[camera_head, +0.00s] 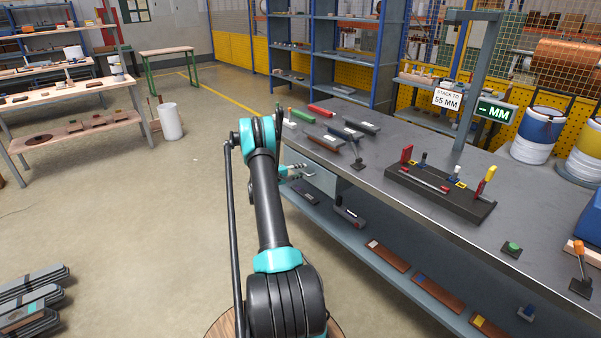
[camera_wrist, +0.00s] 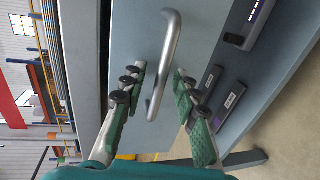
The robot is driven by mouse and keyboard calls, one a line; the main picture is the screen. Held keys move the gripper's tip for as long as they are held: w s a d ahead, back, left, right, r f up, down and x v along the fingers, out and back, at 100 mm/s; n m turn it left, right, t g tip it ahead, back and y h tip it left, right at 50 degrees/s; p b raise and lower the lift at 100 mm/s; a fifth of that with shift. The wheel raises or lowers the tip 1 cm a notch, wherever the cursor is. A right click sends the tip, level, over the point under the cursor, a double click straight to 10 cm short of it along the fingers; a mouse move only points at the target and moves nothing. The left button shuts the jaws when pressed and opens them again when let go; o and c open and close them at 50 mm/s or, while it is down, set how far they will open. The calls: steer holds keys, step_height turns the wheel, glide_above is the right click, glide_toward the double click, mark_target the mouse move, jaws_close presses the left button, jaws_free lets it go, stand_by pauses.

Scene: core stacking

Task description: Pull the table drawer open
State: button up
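The table drawer has a pale grey-blue front (camera_wrist: 135,35) that fills the middle of the wrist view. A curved silver bar handle (camera_wrist: 171,40) is fixed to it. My gripper (camera_wrist: 160,72) is open, with one green finger on each side of the handle and visible gaps to the bar. In the head view the drawer front (camera_head: 325,178) shows under the tabletop, and my gripper (camera_head: 295,172) is in front of it, partly hidden by my arm. The handle is not clearly visible there.
The grey workbench (camera_head: 390,150) carries a dark rack (camera_head: 440,192) and several small blocks. Its lower shelf (camera_head: 375,268) holds several flat pieces below the drawer. The floor (camera_head: 190,230) left of my arm is clear; stacked grey plates (camera_head: 30,300) lie at far left.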

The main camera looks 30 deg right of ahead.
steer(key=shift+c, duration=0.5)
jaws_close()
steer(key=shift+a, duration=0.1)
